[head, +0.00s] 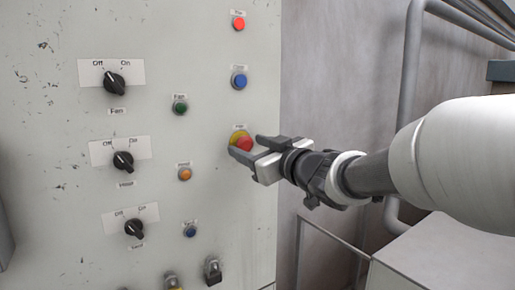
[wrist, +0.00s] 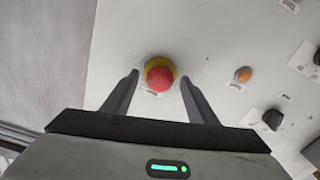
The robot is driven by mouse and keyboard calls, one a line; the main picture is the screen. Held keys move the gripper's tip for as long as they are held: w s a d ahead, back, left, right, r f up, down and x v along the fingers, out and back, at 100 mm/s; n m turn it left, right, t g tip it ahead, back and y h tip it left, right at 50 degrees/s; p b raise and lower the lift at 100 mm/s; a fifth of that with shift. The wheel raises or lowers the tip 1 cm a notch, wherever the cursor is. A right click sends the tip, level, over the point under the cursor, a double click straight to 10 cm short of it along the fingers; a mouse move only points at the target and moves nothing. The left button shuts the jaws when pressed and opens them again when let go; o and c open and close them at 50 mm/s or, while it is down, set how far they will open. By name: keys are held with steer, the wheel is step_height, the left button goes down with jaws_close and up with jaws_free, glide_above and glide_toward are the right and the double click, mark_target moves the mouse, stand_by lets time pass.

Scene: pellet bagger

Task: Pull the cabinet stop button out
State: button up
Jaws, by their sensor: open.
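The stop button is a red mushroom head on a yellow ring, on the right side of the cabinet face. It shows in the head view (head: 243,142) and between my fingers in the wrist view (wrist: 160,76). My gripper (head: 254,147) is open, its two fingers pointing at the cabinet with one on each side of the button. In the wrist view my gripper (wrist: 160,90) has a gap between each finger and the red head. I cannot tell how far the fingertips reach along the button's depth.
The cabinet face (head: 55,140) carries black rotary switches (head: 114,83), a green button (head: 180,107), an orange button (head: 185,174), blue buttons (head: 239,81) and a red button (head: 239,23). Pipes (head: 411,70) and a grey box (head: 450,255) stand at right.

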jaws_close()
steer(key=shift+s+d+p, duration=0.3)
steer(key=shift+s+d, duration=0.05)
steer(key=shift+f, duration=0.1)
jaws_free()
steer(key=shift+s, duration=0.15)
steer(key=p+v, duration=0.1)
steer(key=v, duration=1.6)
steer(key=shift+s+d+p, duration=0.2)
steer(key=shift+p, duration=0.1)
